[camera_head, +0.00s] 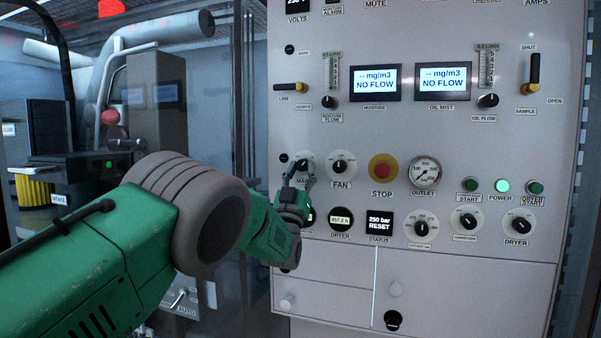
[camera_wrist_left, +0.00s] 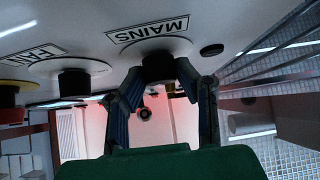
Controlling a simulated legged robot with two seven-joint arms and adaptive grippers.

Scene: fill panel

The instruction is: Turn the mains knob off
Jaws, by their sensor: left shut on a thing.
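The mains knob (camera_wrist_left: 158,66) is black on a pale round base, beside a label reading MAINS in the left wrist view. In the head view the mains knob (camera_head: 303,163) sits at the left of the knob row, partly hidden by my gripper. My left gripper (camera_head: 298,180) reaches the panel from below, and in the left wrist view its two fingers (camera_wrist_left: 160,85) stand on either side of the knob, shut on it. The exact angle of the knob's pointer cannot be told. My right gripper is not in view.
The FAN knob (camera_head: 340,163) is just right of the mains knob, with the red STOP button (camera_head: 383,168) and OUTLET gauge (camera_head: 424,173) beyond. Two displays (camera_head: 375,83) read NO FLOW. The DRYER readout (camera_head: 341,220) is close below right of my gripper.

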